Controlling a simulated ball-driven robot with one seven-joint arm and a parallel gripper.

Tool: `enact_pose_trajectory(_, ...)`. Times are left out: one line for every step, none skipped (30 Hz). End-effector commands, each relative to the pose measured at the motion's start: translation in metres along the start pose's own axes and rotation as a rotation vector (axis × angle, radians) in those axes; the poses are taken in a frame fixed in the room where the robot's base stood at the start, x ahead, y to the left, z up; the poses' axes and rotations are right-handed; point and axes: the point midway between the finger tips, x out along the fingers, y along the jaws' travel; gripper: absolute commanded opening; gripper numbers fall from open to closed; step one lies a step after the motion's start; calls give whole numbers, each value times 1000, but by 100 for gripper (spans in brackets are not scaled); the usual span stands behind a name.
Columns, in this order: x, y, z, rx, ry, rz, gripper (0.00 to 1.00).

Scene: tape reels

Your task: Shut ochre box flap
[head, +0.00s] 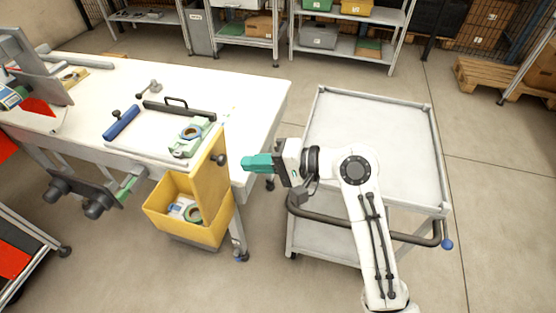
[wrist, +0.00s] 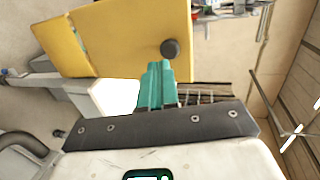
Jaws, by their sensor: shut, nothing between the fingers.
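The ochre box (head: 173,228) hangs at the near right end of the white table. Its top is open, and reels (head: 184,210) show inside. Its flap (head: 206,170) stands up on the right side, with a dark round knob (head: 219,160) on its outer face. My gripper (head: 246,163) has teal fingers, shut and empty, pointing left at the flap just right of the knob. In the wrist view the flap (wrist: 120,32) fills the upper left, and the knob (wrist: 170,48) sits just beyond my fingertips (wrist: 157,66). A small gap seems to separate them.
The white table (head: 255,105) carries a tray with a green-and-blue reel (head: 190,135) and a blue roller (head: 121,122). A grey cart (head: 375,140) stands to the right, partly behind my arm. Shelves line the back. Open floor lies between table and cart.

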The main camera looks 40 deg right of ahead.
Motion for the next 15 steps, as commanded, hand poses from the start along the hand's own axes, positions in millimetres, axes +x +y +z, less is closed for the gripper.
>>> enact_pose_trajectory(7, -5, 0, -3, -1, -2, 0)
enact_pose_trajectory(11, -6, 0, -3, -2, -1, 0)
enact_pose_trajectory(15, -7, 0, -2, -1, -1, 0)
enact_pose_trajectory(18, -8, 0, -2, 0, -1, 0)
enact_pose_trajectory(21, -9, 0, -1, -1, -1, 0)
enact_pose_trajectory(24, -10, 0, -1, -1, -1, 0)
enact_pose_trajectory(26, -10, 0, -1, -1, -1, 0)
enact_pose_trajectory(27, -11, 0, -1, 0, -1, 0)
enact_pose_trajectory(28, -11, 0, -1, 1, -1, 0)
enact_pose_trajectory(29, -11, 0, -1, 1, -1, 0)
enact_pose_trajectory(30, -11, 0, -1, 1, -1, 0)
enact_pose_trajectory(30, -11, 0, -1, 2, -1, 0)
enact_pose_trajectory(30, -11, 0, -1, 2, -1, 0)
enact_pose_trajectory(30, -11, 0, -1, 2, -1, 0)
enact_pose_trajectory(30, -11, 0, -1, 2, -1, 0)
